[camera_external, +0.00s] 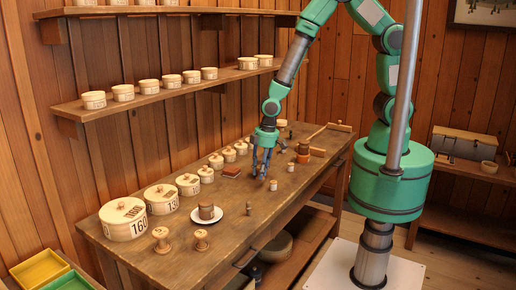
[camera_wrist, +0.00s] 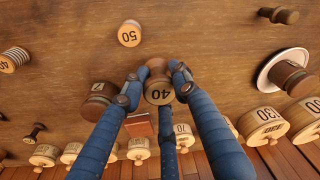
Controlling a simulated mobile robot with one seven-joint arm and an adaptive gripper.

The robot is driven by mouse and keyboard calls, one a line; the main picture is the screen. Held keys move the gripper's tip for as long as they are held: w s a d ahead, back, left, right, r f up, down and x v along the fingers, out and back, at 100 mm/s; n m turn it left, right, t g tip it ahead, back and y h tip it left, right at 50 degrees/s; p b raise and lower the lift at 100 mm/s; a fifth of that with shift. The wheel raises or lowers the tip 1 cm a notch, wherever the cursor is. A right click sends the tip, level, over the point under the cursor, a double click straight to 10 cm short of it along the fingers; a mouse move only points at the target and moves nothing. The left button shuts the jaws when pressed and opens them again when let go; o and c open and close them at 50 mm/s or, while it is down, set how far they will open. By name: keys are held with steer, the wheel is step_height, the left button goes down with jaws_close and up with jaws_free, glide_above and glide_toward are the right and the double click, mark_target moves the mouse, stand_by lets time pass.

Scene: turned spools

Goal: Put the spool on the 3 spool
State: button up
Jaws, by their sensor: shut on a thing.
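A pale spool marked 50 (camera_wrist: 129,35) stands apart, above the gripper in the wrist view. A ribbed spool (camera_wrist: 14,60) lies at the far left, and a dark-topped spool (camera_wrist: 100,98) sits beside the left finger. No label reading 3 is legible.
A white plate (camera_external: 236,221) carries a brown spool (camera_external: 206,211). Numbered round boxes (camera_external: 124,219) line the table's back edge. Two turned spools (camera_external: 161,240) stand at the near end. A red-brown block (camera_external: 231,172) lies behind the gripper. Bare tabletop (camera_external: 245,200) shows between plate and gripper.

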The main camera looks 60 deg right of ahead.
steer(key=shift+a, duration=0.15)
steer(key=s+a+r, duration=0.2)
steer(key=s+a, duration=0.2)
steer(key=a, duration=0.5)
steer(key=s+a+r, duration=0.2)
steer(key=s+a, duration=0.2)
steer(key=a, duration=0.6)
steer(key=s+a+r+p, duration=0.1)
steer(key=s+a, duration=0.3)
steer(key=a, duration=0.5)
steer(key=shift+s+a+r+n, duration=0.3)
steer(key=shift+a+r+n, duration=0.1)
steer(key=shift+r, duration=0.3)
glide_above(198, 234)
steer(key=shift+s+d+f, duration=0.15)
steer(key=shift+f, duration=0.25)
steer(key=shift+s+d+f, duration=0.1)
steer(key=shift+d+f, duration=0.05)
steer(key=shift+f, duration=0.25)
steer(key=shift+f, duration=1.7)
